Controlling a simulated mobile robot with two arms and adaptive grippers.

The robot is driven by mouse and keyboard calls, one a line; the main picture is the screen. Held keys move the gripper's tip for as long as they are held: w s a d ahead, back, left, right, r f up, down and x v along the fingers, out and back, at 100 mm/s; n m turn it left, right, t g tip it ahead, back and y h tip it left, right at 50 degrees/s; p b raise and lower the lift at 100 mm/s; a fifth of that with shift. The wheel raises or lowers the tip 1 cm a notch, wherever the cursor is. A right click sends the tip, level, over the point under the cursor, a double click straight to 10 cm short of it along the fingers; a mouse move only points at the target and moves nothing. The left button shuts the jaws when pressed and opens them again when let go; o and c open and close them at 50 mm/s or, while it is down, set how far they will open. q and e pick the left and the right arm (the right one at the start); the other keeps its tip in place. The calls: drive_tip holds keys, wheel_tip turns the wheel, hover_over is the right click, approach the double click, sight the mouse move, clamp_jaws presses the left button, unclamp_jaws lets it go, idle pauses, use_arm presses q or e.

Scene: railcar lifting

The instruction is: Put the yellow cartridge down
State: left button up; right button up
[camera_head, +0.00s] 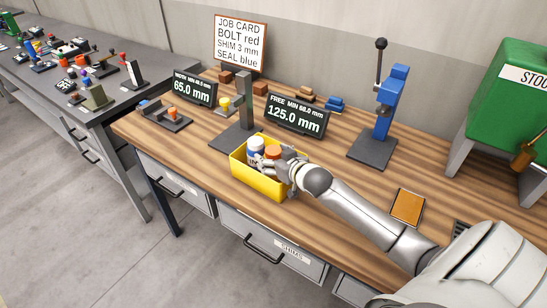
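A small yellow piece (223,103), which may be the yellow cartridge, is next to the grey upright stand (244,105) on the wooden bench. It is too small to be sure. My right gripper (268,166) reaches into or just over the yellow bin (262,186), beside a white-and-blue bottle (256,147) and an orange-topped bottle (272,153). Its fingers overlap the bin's contents, so I cannot tell whether they are closed on anything. No yellow cartridge shows clearly in the fingers. My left gripper is not in view.
The bench (340,185) carries two black displays, a blue hand press (390,100), an orange pad (408,207) and a green box (510,85) on the right. A job card (240,43) stands behind. Bare wood lies between bin and press. A grey table (60,75) stands left.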

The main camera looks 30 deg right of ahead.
drive_tip(key=shift+r, duration=0.15)
drive_tip(key=shift+s+r, duration=0.1)
drive_tip(key=shift+s, duration=0.5)
drive_tip(key=b+v, duration=0.1)
drive_tip(key=v, duration=1)
drive_tip(key=shift+b, duration=0.3)
drive_tip(key=shift+w, duration=0.1)
